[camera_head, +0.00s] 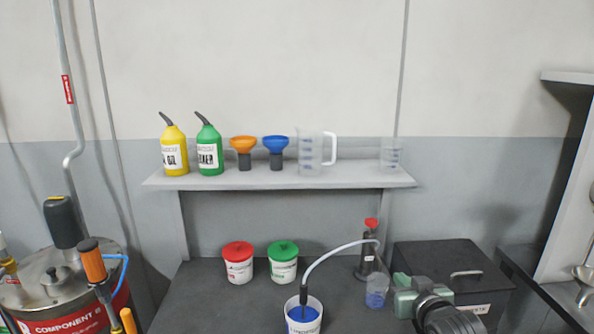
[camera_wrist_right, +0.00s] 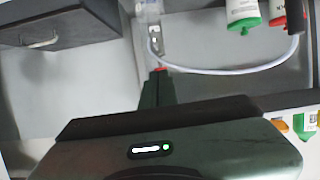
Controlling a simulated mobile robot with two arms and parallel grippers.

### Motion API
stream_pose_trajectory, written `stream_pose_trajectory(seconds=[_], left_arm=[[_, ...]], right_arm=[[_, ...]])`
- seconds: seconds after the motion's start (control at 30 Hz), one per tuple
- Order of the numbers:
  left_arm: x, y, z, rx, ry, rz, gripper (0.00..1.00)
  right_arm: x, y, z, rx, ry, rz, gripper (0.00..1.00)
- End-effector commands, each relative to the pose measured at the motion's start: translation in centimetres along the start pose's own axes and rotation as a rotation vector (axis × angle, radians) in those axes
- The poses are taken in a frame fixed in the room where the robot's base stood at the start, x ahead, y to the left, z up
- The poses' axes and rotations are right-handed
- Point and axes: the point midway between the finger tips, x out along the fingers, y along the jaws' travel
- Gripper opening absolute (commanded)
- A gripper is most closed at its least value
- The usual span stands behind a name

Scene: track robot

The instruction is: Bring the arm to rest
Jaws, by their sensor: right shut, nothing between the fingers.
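My right gripper (camera_head: 404,300) is at the lower right in the head view, grey-green with my dark wrist behind it. It appears in front of the black case and to the right of the small clear cup (camera_head: 376,291). In the right wrist view its narrow dark fingers (camera_wrist_right: 157,88) are together with nothing held between them. The fingertips are hard to make out in the head view. My left arm and gripper are not in view.
The black case (camera_head: 455,272) stands behind my right gripper. A red-topped pump (camera_head: 370,250) has a pale hose running to a white bucket (camera_head: 303,318) of blue liquid. Red-lidded (camera_head: 238,263) and green-lidded (camera_head: 283,262) pots stand left. A shelf (camera_head: 280,180) overhangs the bench with bottles, funnels and jugs.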

Motion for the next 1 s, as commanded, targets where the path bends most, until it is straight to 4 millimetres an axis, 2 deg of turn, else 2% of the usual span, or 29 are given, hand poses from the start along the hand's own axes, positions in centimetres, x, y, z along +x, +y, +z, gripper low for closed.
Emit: stream_pose_trajectory(seconds=[0.17,0.37,0.47,0.5,0.63,0.8,1.0], left_arm=[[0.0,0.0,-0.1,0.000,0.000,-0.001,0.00],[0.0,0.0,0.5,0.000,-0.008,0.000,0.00],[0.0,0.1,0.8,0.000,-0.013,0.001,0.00],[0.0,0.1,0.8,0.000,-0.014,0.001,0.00],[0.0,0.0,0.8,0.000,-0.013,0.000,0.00],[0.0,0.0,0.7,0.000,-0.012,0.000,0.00],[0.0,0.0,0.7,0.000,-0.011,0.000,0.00]], right_arm=[[-1.5,-0.8,4.5,-0.013,-0.089,-0.005,0.00],[-4.8,-2.1,11.3,-0.034,-0.237,-0.015,0.00],[-7.8,-2.9,15.9,-0.048,-0.345,-0.022,0.00],[-9.4,-3.2,18.0,-0.054,-0.398,-0.027,0.00],[-14.7,-4.1,23.4,-0.073,-0.551,-0.040,0.00],[-20.0,-4.6,27.6,-0.089,-0.692,-0.052,0.00],[-25.2,-5.1,30.6,-0.098,-0.820,-0.066,0.00]])
